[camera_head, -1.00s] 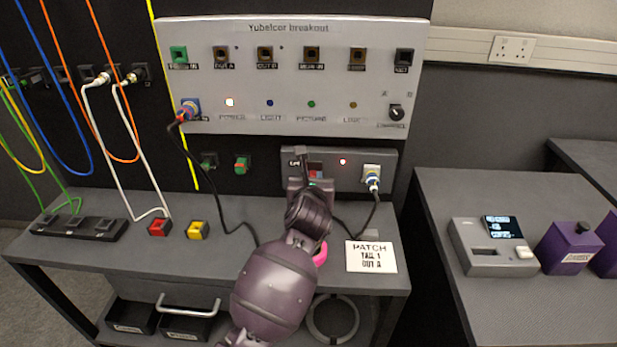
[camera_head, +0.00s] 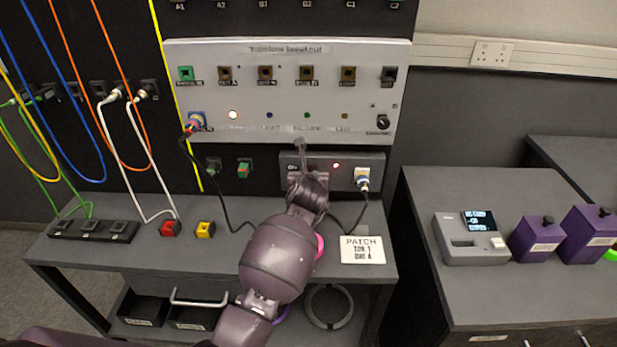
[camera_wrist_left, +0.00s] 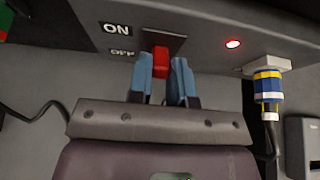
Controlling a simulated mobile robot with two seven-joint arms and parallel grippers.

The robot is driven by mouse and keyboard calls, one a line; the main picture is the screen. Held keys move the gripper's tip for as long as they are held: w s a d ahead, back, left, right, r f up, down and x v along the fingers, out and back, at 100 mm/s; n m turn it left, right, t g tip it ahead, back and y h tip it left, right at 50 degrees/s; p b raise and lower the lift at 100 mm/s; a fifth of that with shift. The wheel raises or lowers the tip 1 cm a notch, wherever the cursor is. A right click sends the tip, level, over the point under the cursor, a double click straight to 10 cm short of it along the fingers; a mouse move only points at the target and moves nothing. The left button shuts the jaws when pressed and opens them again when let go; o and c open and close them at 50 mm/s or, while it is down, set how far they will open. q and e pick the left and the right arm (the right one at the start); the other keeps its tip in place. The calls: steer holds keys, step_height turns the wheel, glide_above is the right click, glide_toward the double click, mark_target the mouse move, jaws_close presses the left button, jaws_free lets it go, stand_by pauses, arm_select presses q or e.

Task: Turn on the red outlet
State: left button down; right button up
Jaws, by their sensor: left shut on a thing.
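The red switch lever (camera_wrist_left: 160,60) sits in a dark slot on the grey outlet box (camera_wrist_left: 205,30), with ON and OFF labels at its left. My left gripper (camera_wrist_left: 162,78) is shut on the lever, its blue fingers either side of it. The lever's exact tilt is hard to tell. A red indicator light (camera_wrist_left: 232,43) glows to the right. In the head view the outlet box (camera_head: 347,178) is on the wall under the large panel, and my left arm hides its switch. My right gripper is not in view.
A blue, yellow and white plug (camera_wrist_left: 268,90) with a black cable is close to the right of the gripper. The large breakout panel (camera_head: 290,100) is above. A PATCH card (camera_head: 362,250) and red and yellow blocks (camera_head: 205,229) are on the bench.

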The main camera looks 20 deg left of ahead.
arm_select(q)
steer(key=c, duration=1.1)
jaws_free()
steer(key=shift+w+r, duration=0.1)
steer(key=shift+r, duration=0.05)
steer(key=shift+o, duration=0.3)
steer(key=v, duration=0.7)
steer(key=shift+s+p, duration=0.3)
steer(key=shift+p, duration=0.1)
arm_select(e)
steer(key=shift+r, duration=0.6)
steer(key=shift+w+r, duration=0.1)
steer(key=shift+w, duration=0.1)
